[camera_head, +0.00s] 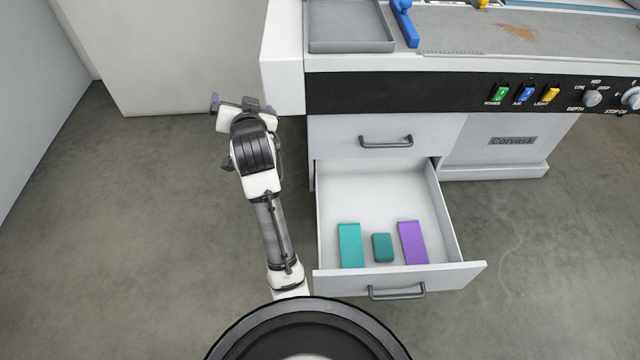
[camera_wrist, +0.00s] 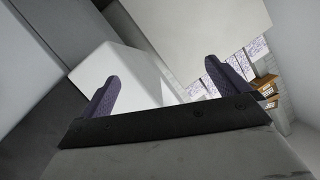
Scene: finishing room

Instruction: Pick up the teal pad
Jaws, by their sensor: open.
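An open drawer (camera_head: 390,192) holds three items in the head view. A small, darker teal pad (camera_head: 382,247) with rounded corners lies in the middle, near the drawer's front wall. A longer, brighter teal block (camera_head: 351,246) lies to its left. A purple block (camera_head: 413,242) lies to its right. My gripper (camera_head: 241,103) is up and left of the drawer, well away from these items. In the wrist view my gripper (camera_wrist: 168,88) has its two fingers wide apart with nothing between them. None of the drawer items shows in the wrist view.
The white cabinet has a closed upper drawer (camera_head: 386,141) above the open one. Its top carries a grey tray (camera_head: 350,27) and a blue-handled object (camera_head: 405,22). A black control strip with switches and knobs runs along the front. The floor left of my arm is clear.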

